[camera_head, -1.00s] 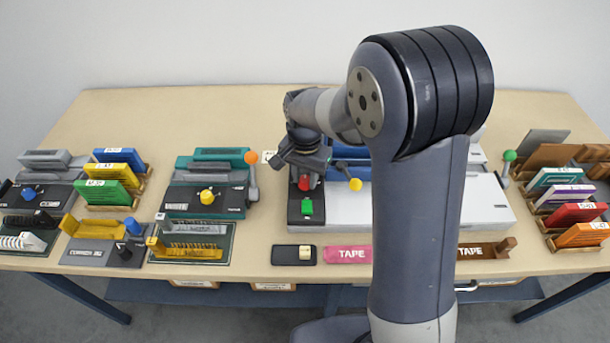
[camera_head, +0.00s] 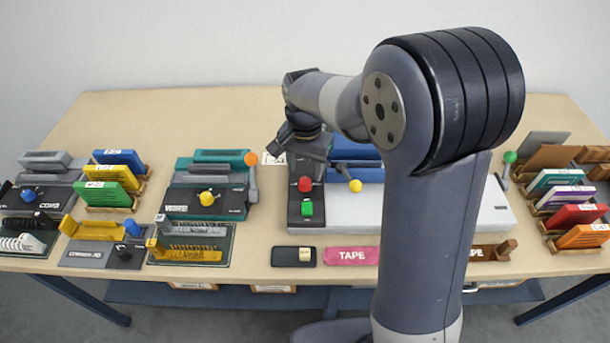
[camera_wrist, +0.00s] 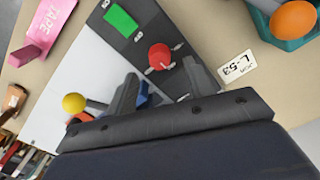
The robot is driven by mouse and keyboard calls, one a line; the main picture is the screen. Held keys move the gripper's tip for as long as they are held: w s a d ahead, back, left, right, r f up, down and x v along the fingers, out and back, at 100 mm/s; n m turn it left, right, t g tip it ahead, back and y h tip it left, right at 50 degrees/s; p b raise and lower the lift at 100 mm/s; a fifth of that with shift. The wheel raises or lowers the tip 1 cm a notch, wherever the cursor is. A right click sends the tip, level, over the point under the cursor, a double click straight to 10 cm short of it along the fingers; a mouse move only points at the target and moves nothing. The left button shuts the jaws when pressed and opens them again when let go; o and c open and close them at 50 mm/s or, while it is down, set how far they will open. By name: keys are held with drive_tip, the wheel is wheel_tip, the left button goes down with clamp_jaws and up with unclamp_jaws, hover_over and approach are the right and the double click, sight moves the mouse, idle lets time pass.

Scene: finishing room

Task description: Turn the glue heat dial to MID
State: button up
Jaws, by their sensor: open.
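A red round dial (camera_head: 305,184) sits on the dark panel of the large white machine, above a green square button (camera_head: 307,208). In the wrist view the red dial (camera_wrist: 160,57) shows small white marks beside it, with the green button (camera_wrist: 121,20) beyond. I see no readable heat lettering, so which mark the dial points to cannot be told. My gripper (camera_head: 292,145) is raised behind the red dial, apart from it. In the wrist view its two fingers (camera_wrist: 163,88) are spread with nothing between them, and the dial lies just past the tips.
A lever with a yellow ball (camera_head: 355,186) stands right of the dial. A lever with an orange ball (camera_head: 251,158) stands to the left, on the teal machine with a yellow dial (camera_head: 207,198). A white label card (camera_wrist: 237,67) lies near the panel. Tape holders line the front edge.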

sight(305, 181)
wheel_tip(305, 181, up, 7)
drive_tip(key=shift+f, duration=0.2)
drive_tip(key=shift+f, duration=0.1)
wheel_tip(305, 181, down, 11)
drive_tip(key=shift+r, duration=0.1)
idle(0.5)
drive_tip(key=shift+r, duration=0.1)
idle(0.3)
